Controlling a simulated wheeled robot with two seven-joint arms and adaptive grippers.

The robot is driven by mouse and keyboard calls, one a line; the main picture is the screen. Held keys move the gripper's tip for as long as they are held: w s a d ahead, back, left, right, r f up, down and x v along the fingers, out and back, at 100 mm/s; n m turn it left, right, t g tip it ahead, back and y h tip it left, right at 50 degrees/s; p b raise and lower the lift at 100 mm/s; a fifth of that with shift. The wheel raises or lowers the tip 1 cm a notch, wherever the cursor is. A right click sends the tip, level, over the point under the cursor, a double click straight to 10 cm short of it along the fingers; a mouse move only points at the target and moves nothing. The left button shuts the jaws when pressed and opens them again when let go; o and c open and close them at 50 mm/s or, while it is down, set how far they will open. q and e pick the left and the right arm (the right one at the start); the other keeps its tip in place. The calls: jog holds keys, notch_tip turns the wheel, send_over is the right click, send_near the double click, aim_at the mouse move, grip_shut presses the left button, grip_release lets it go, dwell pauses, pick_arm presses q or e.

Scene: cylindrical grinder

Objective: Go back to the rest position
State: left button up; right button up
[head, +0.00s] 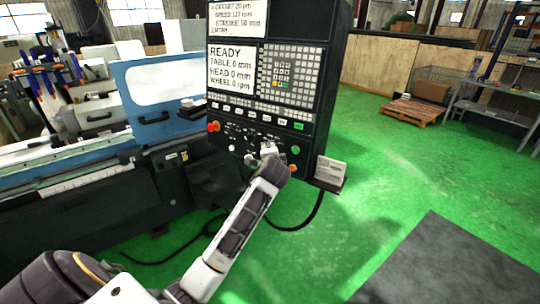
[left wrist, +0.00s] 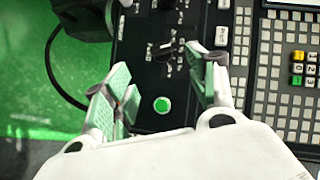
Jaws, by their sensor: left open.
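My left arm reaches up from the bottom of the head view, and my left gripper (head: 268,151) is at the lower part of the machine's control panel (head: 318,100). In the left wrist view the gripper (left wrist: 160,70) is open, with its two green-padded fingers apart and nothing held between them. A green button (left wrist: 162,104) and a black knob (left wrist: 162,52) on the panel show in the gap between the fingers. I cannot tell whether the fingertips touch the panel. My right gripper is not in view.
The grinder's blue door (head: 150,95) is left of the panel. A small box (head: 330,170) sits at the panel's lower right. A black cable (head: 298,226) hangs below. Green floor (head: 400,165) is open to the right, with a dark mat (head: 450,265), a pallet (head: 412,110) and shelving beyond.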

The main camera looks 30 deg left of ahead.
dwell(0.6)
pick_arm(q)
jog(key=s+d+f+g+h+b, duration=0.1)
jog(key=s+d+f+g+h, duration=0.15)
jog(key=f, duration=1.55)
jog(key=s+d+f+g+h+b, duration=0.1)
jog(key=d+f+h, duration=0.15)
jog(key=f, duration=1.55)
jog(key=s+d+f+n+g, duration=0.1)
jog(key=s+f, duration=0.3)
jog(key=f, duration=0.3)
jog(key=s+d+f, duration=0.1)
jog(key=s+f, duration=0.2)
jog(key=f, duration=0.3)
jog(key=s+d+f+n+g+h+b, duration=0.1)
jog(key=s+d+f+n+g, duration=0.15)
jog(key=s+f, duration=1.2)
jog(key=s+d+f+n+g+h+b, duration=0.1)
jog(key=s+d+f+g, duration=0.15)
jog(key=s+f, duration=1.25)
jog(key=s+d+f+n+g, duration=0.1)
jog(key=s+n, duration=0.1)
jog(key=s, duration=1.6)
jog(key=shift+s+h, duration=0.2)
jog(key=shift+h, duration=0.2)
jog(key=shift+s, duration=0.1)
